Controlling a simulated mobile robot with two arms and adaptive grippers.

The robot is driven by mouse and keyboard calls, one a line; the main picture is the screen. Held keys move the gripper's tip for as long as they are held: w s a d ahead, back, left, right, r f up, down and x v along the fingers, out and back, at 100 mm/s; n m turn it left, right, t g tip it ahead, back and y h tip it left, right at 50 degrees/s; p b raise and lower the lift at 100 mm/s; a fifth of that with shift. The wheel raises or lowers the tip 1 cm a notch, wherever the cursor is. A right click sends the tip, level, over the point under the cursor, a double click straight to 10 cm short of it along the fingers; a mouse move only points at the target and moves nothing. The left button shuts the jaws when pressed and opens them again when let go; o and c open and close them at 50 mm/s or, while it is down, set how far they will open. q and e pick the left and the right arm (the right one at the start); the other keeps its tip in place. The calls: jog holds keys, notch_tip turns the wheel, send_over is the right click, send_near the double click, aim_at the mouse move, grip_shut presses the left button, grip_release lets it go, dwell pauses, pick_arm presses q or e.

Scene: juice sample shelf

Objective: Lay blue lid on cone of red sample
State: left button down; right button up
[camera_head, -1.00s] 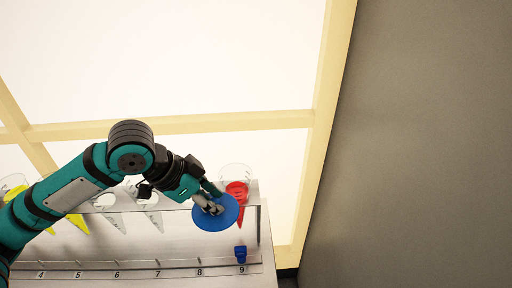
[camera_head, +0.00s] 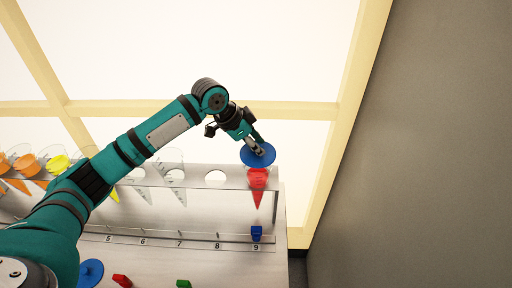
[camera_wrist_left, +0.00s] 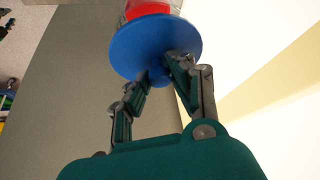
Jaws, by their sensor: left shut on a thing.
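The blue lid (camera_head: 246,157) is a flat disc, and it also shows in the wrist view (camera_wrist_left: 150,42). My left gripper (camera_head: 260,151) is shut on the lid's small blue knob, seen between the fingers in the wrist view. The red sample (camera_head: 258,188) is a clear cone with red contents, hanging in the rack near its right end. The lid is over the cone's top and hides its rim in the head view. In the wrist view, the red sample (camera_wrist_left: 147,9) shows past the lid's edge. I cannot tell whether lid and cone touch. My right gripper is not in view.
The white rack (camera_head: 215,198) has numbered positions and an empty hole left of the red cone. Empty, yellow and orange cones hang farther left. A small blue piece (camera_head: 256,234) sits below the red cone. Another blue disc (camera_head: 91,272) lies at lower left. A grey wall is right.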

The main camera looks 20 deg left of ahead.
pick_arm(q)
notch_tip(320, 180, down, 2)
jog(key=shift+s+p, duration=0.1)
jog(key=shift+p, duration=0.25)
jog(key=shift+f, duration=0.2)
jog(key=c, duration=1.4)
grip_release()
jog(key=shift+f, duration=0.1)
jog(key=shift+o, duration=1.3)
